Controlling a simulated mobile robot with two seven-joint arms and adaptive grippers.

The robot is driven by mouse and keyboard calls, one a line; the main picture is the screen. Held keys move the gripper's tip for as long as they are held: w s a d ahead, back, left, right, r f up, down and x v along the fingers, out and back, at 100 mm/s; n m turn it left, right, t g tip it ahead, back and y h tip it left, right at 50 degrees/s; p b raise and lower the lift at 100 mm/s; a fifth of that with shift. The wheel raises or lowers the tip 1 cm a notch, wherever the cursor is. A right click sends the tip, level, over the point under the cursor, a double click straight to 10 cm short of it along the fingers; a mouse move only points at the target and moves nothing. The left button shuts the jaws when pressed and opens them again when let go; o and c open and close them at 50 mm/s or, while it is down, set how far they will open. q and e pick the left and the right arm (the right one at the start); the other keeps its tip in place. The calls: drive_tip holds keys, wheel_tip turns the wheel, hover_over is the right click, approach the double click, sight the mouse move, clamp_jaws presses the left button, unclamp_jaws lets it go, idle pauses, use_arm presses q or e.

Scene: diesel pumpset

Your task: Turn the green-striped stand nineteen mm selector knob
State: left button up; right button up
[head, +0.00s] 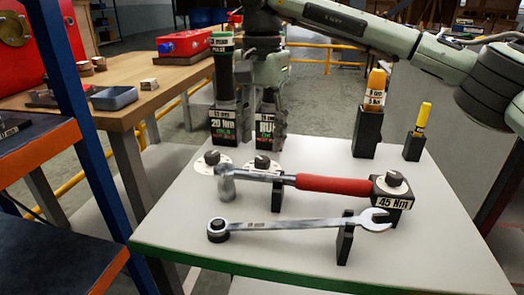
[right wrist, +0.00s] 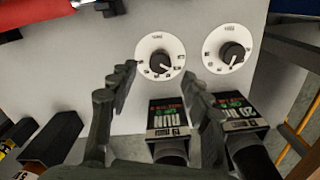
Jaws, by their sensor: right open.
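Two black stands with white labels and green print stand side by side at the back left of the table: one reads 20 Nm (head: 222,125), the other RUN (head: 265,127). Their small mm print is too blurred to tell which is nineteen. Each has a dark knob on a white dial in front: the 20 Nm knob (head: 212,158) and the RUN knob (head: 262,162). My right gripper (head: 266,140) is open by the RUN stand. In the right wrist view, the RUN knob (right wrist: 162,62) appears between its fingertips, and the 20 Nm knob (right wrist: 233,52) lies outside them. My left gripper is not in view.
A red-handled hammer (head: 320,184) and a wrench (head: 300,224) lie in front of the knobs. A 45 Nm block (head: 392,199) with a knob stands at right. Black holders with an orange-handled (head: 376,80) and a yellow-handled tool (head: 423,115) stand behind.

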sight(262, 159)
wheel_tip(262, 159, down, 5)
drive_tip(key=shift+f, duration=0.1)
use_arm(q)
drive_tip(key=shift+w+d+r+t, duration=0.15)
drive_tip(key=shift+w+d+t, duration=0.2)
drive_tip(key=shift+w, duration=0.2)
use_arm(e)
clamp_jaws()
drive_tip(key=m, duration=0.3)
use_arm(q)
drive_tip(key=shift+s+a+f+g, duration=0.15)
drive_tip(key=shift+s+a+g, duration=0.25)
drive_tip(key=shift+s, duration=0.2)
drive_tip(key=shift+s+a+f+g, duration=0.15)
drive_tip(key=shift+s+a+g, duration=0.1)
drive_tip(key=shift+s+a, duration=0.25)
use_arm(e)
drive_tip(key=shift+m, duration=1.8)
